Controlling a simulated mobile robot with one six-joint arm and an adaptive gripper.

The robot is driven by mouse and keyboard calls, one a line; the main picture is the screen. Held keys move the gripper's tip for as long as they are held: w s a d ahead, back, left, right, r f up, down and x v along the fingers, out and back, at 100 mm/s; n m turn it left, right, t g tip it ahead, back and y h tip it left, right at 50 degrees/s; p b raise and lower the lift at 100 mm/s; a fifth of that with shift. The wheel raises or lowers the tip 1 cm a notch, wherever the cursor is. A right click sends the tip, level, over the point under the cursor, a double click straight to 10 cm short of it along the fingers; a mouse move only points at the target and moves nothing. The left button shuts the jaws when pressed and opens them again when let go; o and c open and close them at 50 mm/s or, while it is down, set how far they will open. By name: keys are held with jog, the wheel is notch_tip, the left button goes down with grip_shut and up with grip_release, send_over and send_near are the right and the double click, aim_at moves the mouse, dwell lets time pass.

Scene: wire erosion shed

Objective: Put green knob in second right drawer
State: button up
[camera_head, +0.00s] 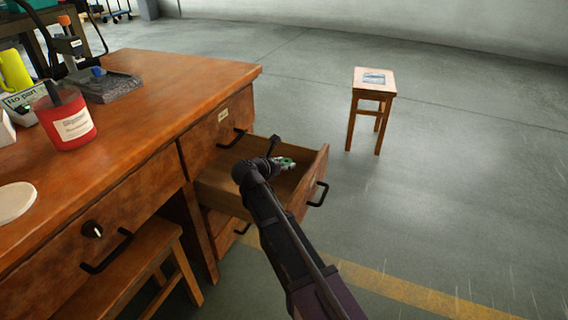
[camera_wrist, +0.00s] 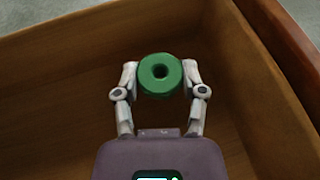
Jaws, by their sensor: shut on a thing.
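The green knob (camera_wrist: 160,75) is a round disc with a dark hole in its middle. My gripper (camera_wrist: 159,80) is shut on it, one finger on each side, in the wrist view. The knob also shows as a small green patch (camera_head: 286,161) at the gripper in the head view. Both are over the open second right drawer (camera_head: 222,187), a wooden drawer pulled out below the top right one. The drawer's bare wooden floor (camera_wrist: 60,105) shows around the knob. I cannot tell how high the knob is above that floor.
The wooden desk (camera_head: 170,85) carries a red container (camera_head: 66,122) and a grey device (camera_head: 108,86) at left. A stool (camera_head: 373,83) stands on the open floor behind the drawer. A wooden seat (camera_head: 120,275) is under the desk.

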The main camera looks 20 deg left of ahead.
jog(key=shift+f, duration=0.35)
jog(key=o, duration=1.1)
jog(key=shift+r, duration=0.15)
jog(key=shift+r+p, duration=0.55)
jog(key=shift+r, duration=0.05)
jog(key=p+v, duration=0.4)
jog(key=v, duration=0.8)
jog(key=shift+f, duration=0.2)
